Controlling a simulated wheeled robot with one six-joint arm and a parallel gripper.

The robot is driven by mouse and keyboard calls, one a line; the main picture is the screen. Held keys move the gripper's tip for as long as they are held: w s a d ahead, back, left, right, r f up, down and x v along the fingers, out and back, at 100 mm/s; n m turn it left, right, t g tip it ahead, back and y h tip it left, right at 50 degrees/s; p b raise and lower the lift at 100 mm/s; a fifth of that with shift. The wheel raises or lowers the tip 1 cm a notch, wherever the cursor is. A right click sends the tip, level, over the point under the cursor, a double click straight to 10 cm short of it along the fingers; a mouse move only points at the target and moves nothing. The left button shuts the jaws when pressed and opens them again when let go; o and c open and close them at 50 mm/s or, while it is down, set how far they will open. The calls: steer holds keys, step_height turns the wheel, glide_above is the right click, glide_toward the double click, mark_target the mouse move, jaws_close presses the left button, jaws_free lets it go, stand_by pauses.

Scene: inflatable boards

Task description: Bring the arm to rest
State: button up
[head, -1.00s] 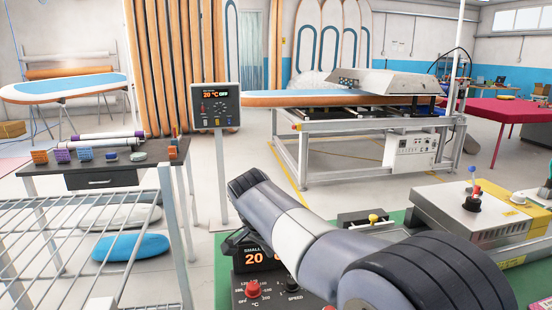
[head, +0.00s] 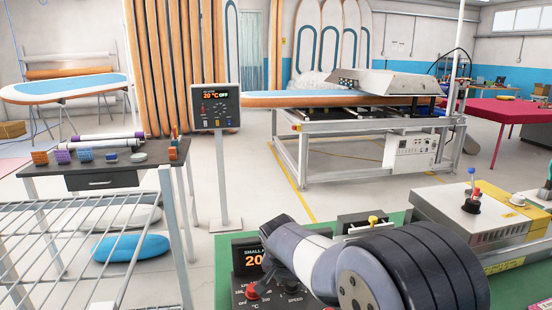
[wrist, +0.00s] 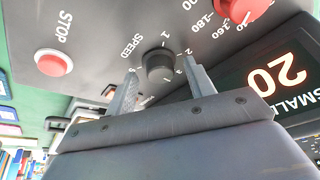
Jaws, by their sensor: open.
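My gripper (wrist: 160,67) is open in the wrist view, its two grey fingers apart. The black SPEED knob (wrist: 158,60) of the dark control panel (wrist: 105,25) shows between the fingertips. I cannot tell whether the fingers touch it. My arm (head: 315,255) reaches low over the panel in the head view, and it hides the gripper's fingers and part of the panel there. The panel's display (head: 248,256) reads 20. A red knob (head: 252,291) is left of the arm. In the wrist view, a red STOP button (wrist: 53,62) is left of the gripper.
The panel stands on a green bench top (head: 222,265). A dark table with colored blocks (head: 110,180) and a wire rack (head: 70,250) are at left. Open floor lies behind the bench.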

steer(key=shift+d+n+y+p, duration=0.2)
steer(key=shift+n+y+p, duration=0.6)
steer(key=shift+n, duration=1.4)
steer(key=shift+d+n+y, duration=0.15)
steer(key=shift+n+y, duration=0.75)
steer(key=shift+n, duration=1.3)
steer(key=shift+w+d+n+g+y+b, duration=0.1)
steer(key=shift+n+g+y+b, duration=0.25)
steer(key=shift+n, duration=0.85)
steer(key=shift+w+d+n+g+y+b, duration=0.15)
steer(key=shift+n+y, duration=0.4)
steer(key=shift+n, duration=0.65)
steer(key=shift+n+g+y+p, duration=0.4)
steer(key=shift+n+g+p, duration=0.4)
steer(key=shift+n, duration=1.6)
